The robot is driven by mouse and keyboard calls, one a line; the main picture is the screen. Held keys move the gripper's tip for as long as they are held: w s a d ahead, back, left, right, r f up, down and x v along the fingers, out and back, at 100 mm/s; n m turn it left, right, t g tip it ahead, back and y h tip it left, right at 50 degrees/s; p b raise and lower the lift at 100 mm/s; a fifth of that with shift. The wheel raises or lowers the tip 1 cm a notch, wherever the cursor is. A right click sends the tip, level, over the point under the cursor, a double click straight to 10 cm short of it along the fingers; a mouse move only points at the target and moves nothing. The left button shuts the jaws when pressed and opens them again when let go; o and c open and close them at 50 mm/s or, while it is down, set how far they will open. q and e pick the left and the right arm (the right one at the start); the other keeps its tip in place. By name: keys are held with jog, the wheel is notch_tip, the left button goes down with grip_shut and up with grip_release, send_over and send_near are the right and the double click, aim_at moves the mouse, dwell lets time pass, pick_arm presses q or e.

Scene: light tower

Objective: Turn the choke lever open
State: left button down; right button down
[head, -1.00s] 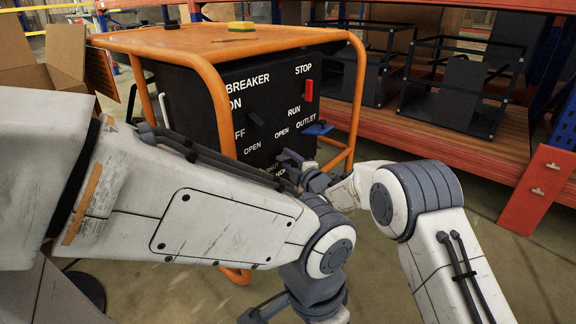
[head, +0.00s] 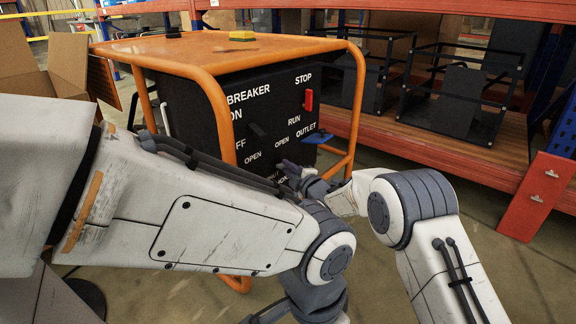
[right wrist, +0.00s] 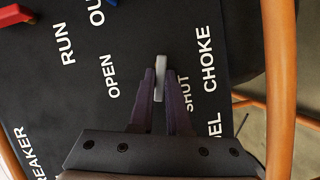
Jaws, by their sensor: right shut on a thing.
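The choke lever (right wrist: 161,75) is a small grey bar on the black panel, between the words OPEN and SHUT beside CHOKE in the right wrist view. My right gripper (right wrist: 165,85) is shut on it, one dark finger on each side. In the head view my right gripper (head: 291,173) is at the lower part of the panel, and the lever is hidden there. My left gripper (head: 264,315) is low at the bottom edge, partly cut off, away from the panel; its jaws are unclear.
The black panel (head: 262,90) sits in an orange tube frame (head: 212,100). It has a red switch (head: 309,100), a black breaker switch (head: 257,129) and a blue outlet cover (head: 316,137). A yellow block (head: 242,36) lies on top. Shelving (head: 440,148) stands at right.

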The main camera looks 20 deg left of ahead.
jog(key=shift+w+d+r+m+g+p, duration=0.15)
jog(key=shift+w+r+m+g+p, duration=0.15)
jog(key=shift+m+g+p, duration=1.3)
jog(key=shift+w+d+r+m+g+p, duration=0.15)
jog(key=shift+w+m+g+p, duration=0.35)
jog(key=shift+m+p, duration=2.1)
jog(key=shift+w+d+r+m+g+p, duration=0.2)
jog(key=shift+m+g+p, duration=0.95)
jog(key=shift+p, duration=1.95)
jog(key=shift+a+r, duration=0.1)
jog(key=shift+r, duration=0.05)
jog(key=c, duration=0.9)
grip_release()
